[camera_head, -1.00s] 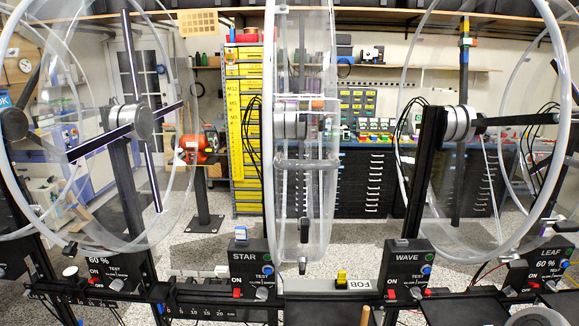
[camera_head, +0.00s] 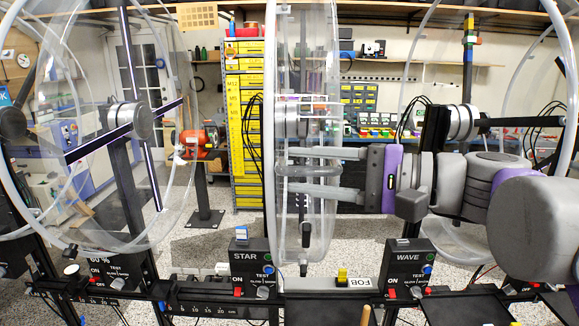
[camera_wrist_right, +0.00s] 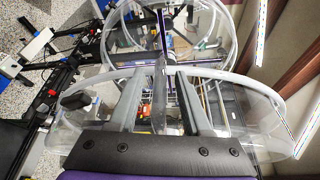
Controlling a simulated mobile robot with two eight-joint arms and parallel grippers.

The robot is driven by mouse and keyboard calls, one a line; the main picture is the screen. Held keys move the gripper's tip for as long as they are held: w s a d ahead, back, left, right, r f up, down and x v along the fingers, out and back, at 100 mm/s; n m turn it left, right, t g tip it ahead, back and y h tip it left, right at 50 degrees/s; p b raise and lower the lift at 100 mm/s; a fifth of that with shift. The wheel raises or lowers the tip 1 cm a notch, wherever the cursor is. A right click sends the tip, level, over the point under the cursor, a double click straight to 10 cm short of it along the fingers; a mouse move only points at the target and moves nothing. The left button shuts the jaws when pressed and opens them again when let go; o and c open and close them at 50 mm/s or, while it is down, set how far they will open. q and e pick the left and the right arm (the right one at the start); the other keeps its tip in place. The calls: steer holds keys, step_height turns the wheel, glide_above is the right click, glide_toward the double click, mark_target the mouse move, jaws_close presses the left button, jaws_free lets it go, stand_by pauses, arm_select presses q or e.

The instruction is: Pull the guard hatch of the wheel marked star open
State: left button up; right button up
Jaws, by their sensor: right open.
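The star wheel (camera_head: 328,70) is a clear acrylic wheel seen nearly edge-on in the middle of the head view. It stands behind a black control box marked STAR (camera_head: 250,260). A grey bar handle (camera_head: 318,170) crosses its near rim at mid height. My right gripper (camera_head: 283,170) reaches in from the right, open, with one finger above the bar and one below. I cannot tell if a finger touches it. In the right wrist view both fingers (camera_wrist_right: 158,78) are spread apart over the clear rim (camera_wrist_right: 258,98). The hatch outline is hard to make out. My left gripper is not in view.
Another clear wheel with dark spokes (camera_head: 130,120) stands at the left. A box marked WAVE (camera_head: 407,262) and the wheel hub above it (camera_head: 462,122) are at the right, close to my right arm. A black rail with small parts runs along the front.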

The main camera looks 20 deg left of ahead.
steer(key=shift+w+a+f, duration=0.15)
steer(key=shift+a, duration=1.3)
jaws_close()
stand_by(0.3)
